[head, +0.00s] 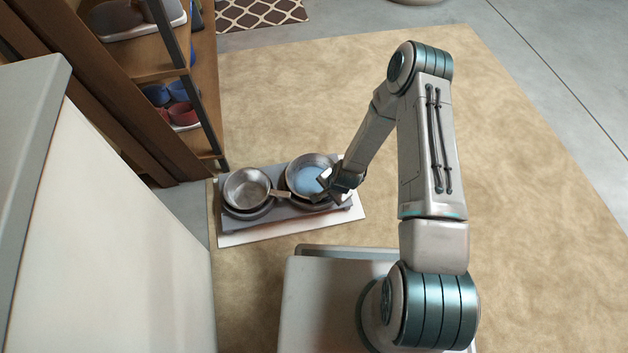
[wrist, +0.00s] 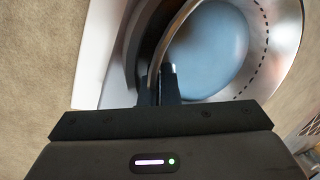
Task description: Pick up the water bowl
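The water bowl (head: 308,179) is a round metal bowl with blue water in it, at the right end of a grey double stand (head: 287,217). It fills the upper right of the wrist view (wrist: 215,50). My gripper (head: 328,182) is at the bowl's right side in the head view. In the wrist view, my gripper (wrist: 157,85) has one finger inside the bowl and one outside, close together with the rim between them. It looks shut on the rim. My wrist hides part of the bowl's right edge; I cannot tell whether the bowl is clear of the stand.
A second metal bowl (head: 247,188) sits at the stand's left end. The stand is on a white mat (head: 250,236) on a beige rug (head: 300,90). A wooden shelf (head: 205,85) stands at the left, with a white cabinet (head: 90,220) nearer. The rug's right side is clear.

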